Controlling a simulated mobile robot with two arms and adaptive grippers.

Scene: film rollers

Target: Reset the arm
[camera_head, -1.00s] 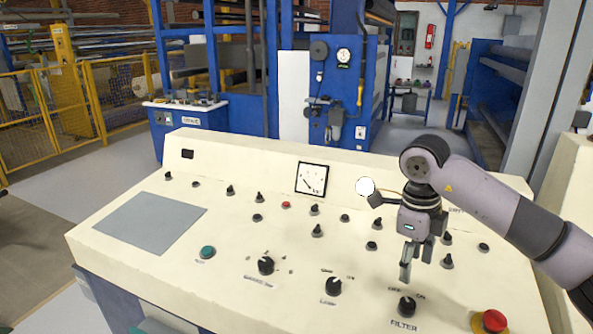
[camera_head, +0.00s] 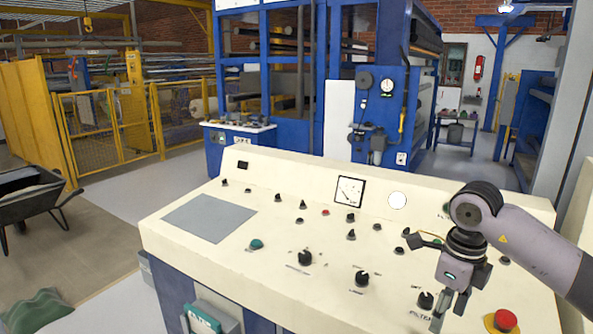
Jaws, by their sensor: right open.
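My right arm comes in from the right over a cream control panel. My right gripper (camera_head: 450,307) points down and is open, with nothing seen between its fingers. It is beside the black FILTER knob (camera_head: 425,300), which it partly covers in the view; I cannot tell whether they touch. A red mushroom button (camera_head: 505,320) on a yellow base is just right of the gripper. My left gripper is not in view.
The control panel (camera_head: 300,239) carries several black knobs, a green button (camera_head: 256,245), a dial gauge (camera_head: 349,191) and a grey plate (camera_head: 210,218). A wheelbarrow (camera_head: 32,196) stands at the left. Yellow fencing (camera_head: 108,125) and blue machines stand behind. The floor between is open.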

